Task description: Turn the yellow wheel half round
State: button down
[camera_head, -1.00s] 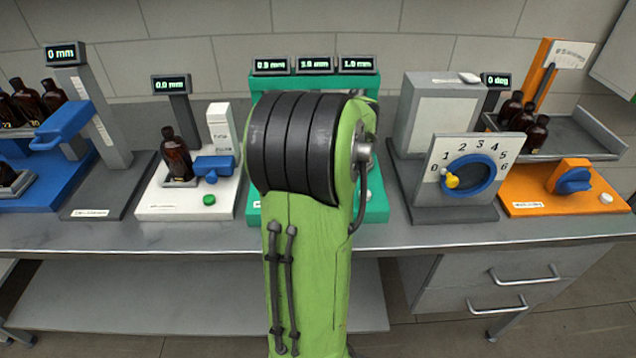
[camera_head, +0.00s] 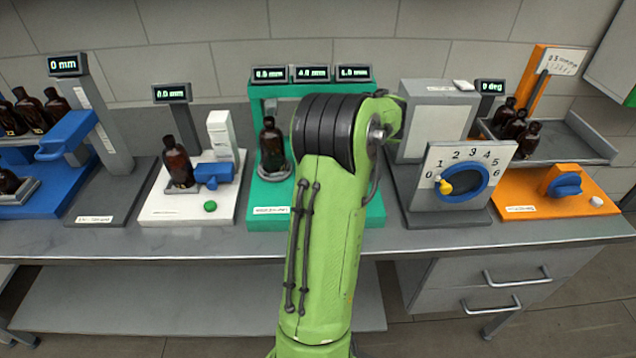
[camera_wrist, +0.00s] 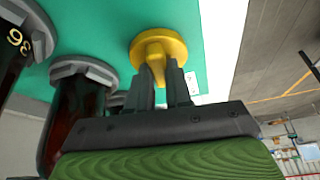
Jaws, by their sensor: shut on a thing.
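The yellow wheel (camera_wrist: 150,45) shows in the wrist view as a round disc with a raised grip bar, mounted on a teal face. My gripper (camera_wrist: 167,78) has its two dark fingers closed on the grip bar. In the head view my green arm hides the wheel and the gripper. The teal station (camera_head: 268,212) stands behind my arm, with an amber bottle (camera_head: 271,150) upright on it and three small readouts on top. Large dark bottles with hexagonal caps (camera_wrist: 82,70) stand close to the left of the fingers in the wrist view.
A white station with a bottle (camera_head: 177,163) and a blue station (camera_head: 65,135) stand at the left. A grey dial box (camera_head: 452,208) with a blue ring and yellow pointer, and an orange station (camera_head: 530,190), stand at the right. The bench's front strip is clear.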

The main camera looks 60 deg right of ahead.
jog(key=shift+n+y+p, duration=0.4)
jog(key=shift+n, duration=0.6)
jog(key=c, duration=1)
grip_release()
jog(key=shift+c, duration=0.2)
jog(key=p+v, duration=0.9)
jog(key=v, duration=0.6)
jog(key=shift+r, duration=0.45)
jog(key=shift+w+d, duration=0.15)
